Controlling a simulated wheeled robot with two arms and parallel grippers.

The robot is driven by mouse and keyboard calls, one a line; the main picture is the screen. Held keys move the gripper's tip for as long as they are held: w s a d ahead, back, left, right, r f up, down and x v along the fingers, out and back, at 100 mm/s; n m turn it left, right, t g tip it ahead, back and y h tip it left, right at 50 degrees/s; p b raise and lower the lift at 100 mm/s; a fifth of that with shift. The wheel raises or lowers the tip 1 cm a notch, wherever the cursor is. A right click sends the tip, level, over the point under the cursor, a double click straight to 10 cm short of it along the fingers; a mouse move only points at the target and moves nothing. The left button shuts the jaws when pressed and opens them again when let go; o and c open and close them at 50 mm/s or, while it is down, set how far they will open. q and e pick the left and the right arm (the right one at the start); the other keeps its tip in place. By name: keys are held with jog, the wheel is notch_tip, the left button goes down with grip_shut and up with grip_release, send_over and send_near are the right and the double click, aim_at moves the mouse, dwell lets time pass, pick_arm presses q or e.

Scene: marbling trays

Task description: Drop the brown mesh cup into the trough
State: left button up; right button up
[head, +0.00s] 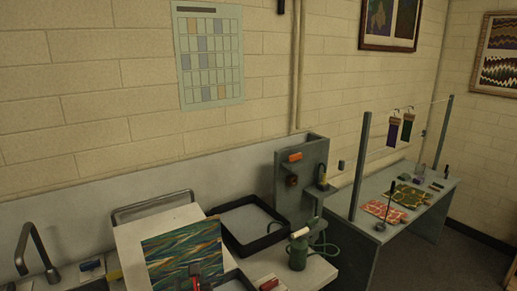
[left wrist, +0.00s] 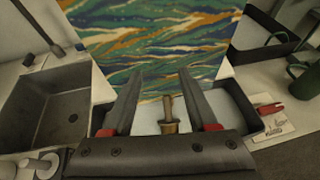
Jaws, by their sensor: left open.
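My left gripper (head: 207,273) is at the lower edge of the head view, in front of the marbled sheet. In the left wrist view its two dark fingers (left wrist: 160,76) are spread apart, with nothing clamped between them. A small brownish, brass-coloured piece (left wrist: 168,117) shows between and below the fingers; I cannot tell if it is the mesh cup. A small dark brown item (head: 291,180) is on the grey stand, too small to make out. A black-rimmed trough (head: 228,243) lies behind the marbled sheet. A second one is partly hidden below my gripper (left wrist: 243,103). My right gripper is out of view.
The marbled sheet (head: 170,249) leans upright on a pale board. A grey sink (left wrist: 50,108) is at left. A green can (head: 297,254) stands right of the troughs. A red-handled tool (left wrist: 270,108) lies near the counter edge. The grey stand (head: 311,160) rises behind.

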pick_arm(q)
jog(key=p+v, duration=1.4)
